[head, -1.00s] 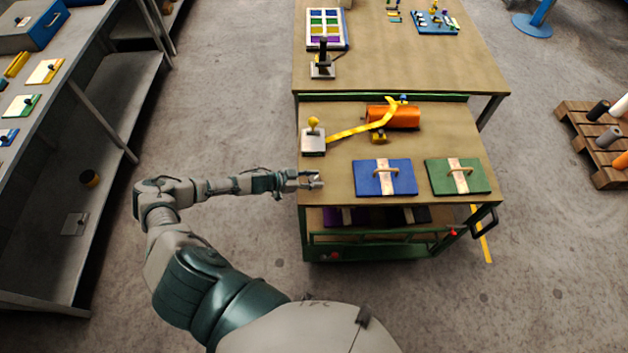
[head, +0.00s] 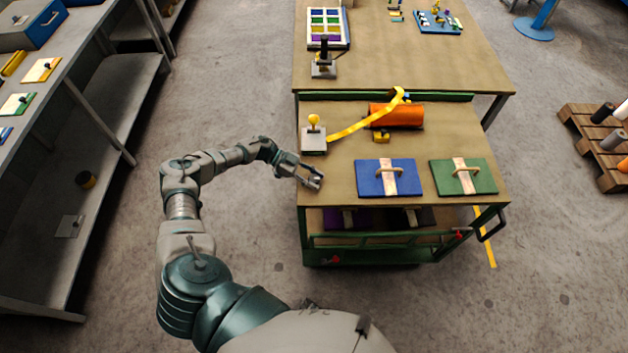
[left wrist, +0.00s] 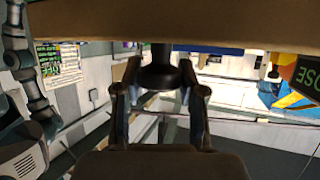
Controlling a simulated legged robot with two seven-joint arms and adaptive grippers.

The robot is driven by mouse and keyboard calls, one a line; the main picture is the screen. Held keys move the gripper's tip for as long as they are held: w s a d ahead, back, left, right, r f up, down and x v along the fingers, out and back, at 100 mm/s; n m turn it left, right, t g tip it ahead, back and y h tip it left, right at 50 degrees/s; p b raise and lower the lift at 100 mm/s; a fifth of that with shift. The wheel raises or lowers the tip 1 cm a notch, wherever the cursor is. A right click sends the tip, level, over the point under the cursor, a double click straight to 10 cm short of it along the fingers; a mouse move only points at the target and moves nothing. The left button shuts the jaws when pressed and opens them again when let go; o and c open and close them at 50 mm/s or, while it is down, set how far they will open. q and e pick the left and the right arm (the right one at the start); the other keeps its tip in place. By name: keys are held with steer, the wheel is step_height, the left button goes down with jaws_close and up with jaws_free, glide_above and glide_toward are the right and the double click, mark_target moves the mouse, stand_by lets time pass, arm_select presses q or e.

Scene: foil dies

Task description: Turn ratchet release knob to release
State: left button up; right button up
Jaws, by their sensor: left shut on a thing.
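My left gripper (head: 312,180) is at the left edge of the cart top, pointing down to the right. In the left wrist view its two fingers (left wrist: 160,95) stand on either side of a dark, round knob (left wrist: 162,76) with a wide collar, close to a tan surface. The gripper is shut on this knob; the fingers largely hide it in the head view. A yellow strap (head: 355,126) runs across an orange cylinder (head: 412,116), with a small yellow block (head: 381,138) beside it. My right gripper is not in view.
The cart top (head: 340,180) also holds a blue plate (head: 370,178) and a green plate (head: 480,174), each with a handle. Another table (head: 420,65) stands behind. A grey shelf (head: 110,130) is at the left, with open floor between.

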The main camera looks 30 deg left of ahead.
arm_select(q)
steer(key=shift+w+r, duration=0.15)
stand_by(0.3)
steer(key=o, duration=1.2)
steer(key=shift+c, duration=0.2)
steer(key=v, duration=1.2)
steer(key=shift+f, duration=0.25)
steer(key=shift+w+a, duration=0.1)
